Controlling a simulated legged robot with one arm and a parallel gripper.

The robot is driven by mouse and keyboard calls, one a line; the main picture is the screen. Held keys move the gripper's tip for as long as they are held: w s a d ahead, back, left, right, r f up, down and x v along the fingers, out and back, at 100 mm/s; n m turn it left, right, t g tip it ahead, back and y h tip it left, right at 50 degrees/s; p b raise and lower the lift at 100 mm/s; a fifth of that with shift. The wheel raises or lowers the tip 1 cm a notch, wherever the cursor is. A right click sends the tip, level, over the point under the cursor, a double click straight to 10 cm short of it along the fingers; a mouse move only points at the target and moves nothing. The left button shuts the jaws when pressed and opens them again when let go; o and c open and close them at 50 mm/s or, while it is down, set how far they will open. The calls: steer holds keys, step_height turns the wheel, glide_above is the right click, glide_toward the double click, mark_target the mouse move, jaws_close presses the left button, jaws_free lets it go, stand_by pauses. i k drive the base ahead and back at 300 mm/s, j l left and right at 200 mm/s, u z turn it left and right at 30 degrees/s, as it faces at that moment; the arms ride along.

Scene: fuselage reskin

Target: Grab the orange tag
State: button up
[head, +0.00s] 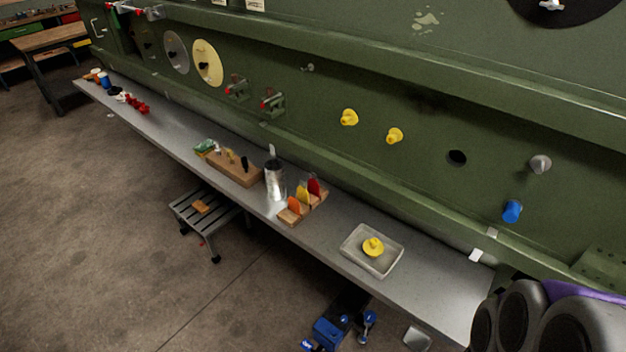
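The orange tag (294,204) stands upright at the left end of a small wooden holder (289,218) on the long grey shelf, in the head view. A yellow tag (302,195) and a red tag (314,187) stand beside it in the same holder, toward the right. My gripper is not in view. Rounded grey and purple parts at the lower right look like my own arm, well apart from the tag.
The holder stands between a metal canister (274,182) and a pale tray (354,255) holding a yellow knob (373,247). A wooden block (232,170) with tools lies further left. The green fuselage wall (300,130) rises behind the shelf. A step stool (184,208) stands on the floor.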

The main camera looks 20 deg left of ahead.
mark_target(295, 205)
steer(key=i+j+u, duration=0.15)
steer(key=u, duration=1.5)
